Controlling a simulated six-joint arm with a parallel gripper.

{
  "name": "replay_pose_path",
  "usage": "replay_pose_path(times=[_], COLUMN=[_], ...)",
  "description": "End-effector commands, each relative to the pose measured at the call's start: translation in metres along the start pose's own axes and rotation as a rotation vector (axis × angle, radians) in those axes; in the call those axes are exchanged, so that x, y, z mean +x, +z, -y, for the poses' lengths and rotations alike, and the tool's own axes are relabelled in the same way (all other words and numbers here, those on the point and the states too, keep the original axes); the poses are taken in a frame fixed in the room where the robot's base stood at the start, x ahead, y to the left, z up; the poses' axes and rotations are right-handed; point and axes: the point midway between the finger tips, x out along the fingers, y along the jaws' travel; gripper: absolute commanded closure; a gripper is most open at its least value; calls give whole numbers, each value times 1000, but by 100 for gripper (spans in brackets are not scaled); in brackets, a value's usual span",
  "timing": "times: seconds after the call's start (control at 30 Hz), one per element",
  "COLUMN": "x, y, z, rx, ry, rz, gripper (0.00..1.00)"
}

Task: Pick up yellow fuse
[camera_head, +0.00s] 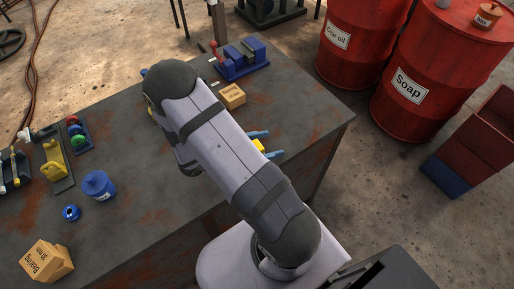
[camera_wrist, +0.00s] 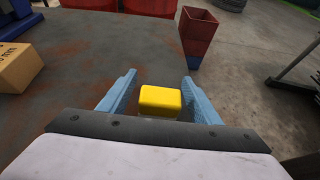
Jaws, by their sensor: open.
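The yellow fuse (camera_wrist: 160,99) is a small yellow block near the right end of the workbench. In the wrist view it lies between the two blue fingers of my gripper (camera_wrist: 161,95), with a visible gap on each side. My gripper is open. In the head view my arm covers most of the fuse, and only a small yellow part (camera_head: 258,145) shows beside the blue fingers (camera_head: 262,144). Whether the fuse touches the bench beneath it is hard to tell.
The workbench (camera_head: 300,95) has rust patches. A cardboard box (camera_head: 232,96) and a blue vise (camera_head: 242,58) stand behind my gripper. A blue can (camera_head: 98,185), a blue ring (camera_head: 71,213) and a bearing box (camera_head: 46,261) are at left. Red drums (camera_head: 425,80) stand beyond the bench.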

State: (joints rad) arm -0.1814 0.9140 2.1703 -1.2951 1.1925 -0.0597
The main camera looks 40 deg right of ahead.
Motion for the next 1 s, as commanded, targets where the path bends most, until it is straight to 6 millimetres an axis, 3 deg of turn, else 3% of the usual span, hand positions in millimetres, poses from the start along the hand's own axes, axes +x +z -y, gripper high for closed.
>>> replay_pose_path(times=[0.17, 0.37, 0.4, 0.77, 1.0], x=[0, 0, 0, -1, -6], y=[0, 0, 0, 2, 13], z=[0, 0, 0, 0, -1], rx=[0, 0, 0, 0, 2], ry=[1, 1, 1, 1, 1], rz=[0, 0, 0, 1, 1], gripper=[42, 85, 88, 88, 88])
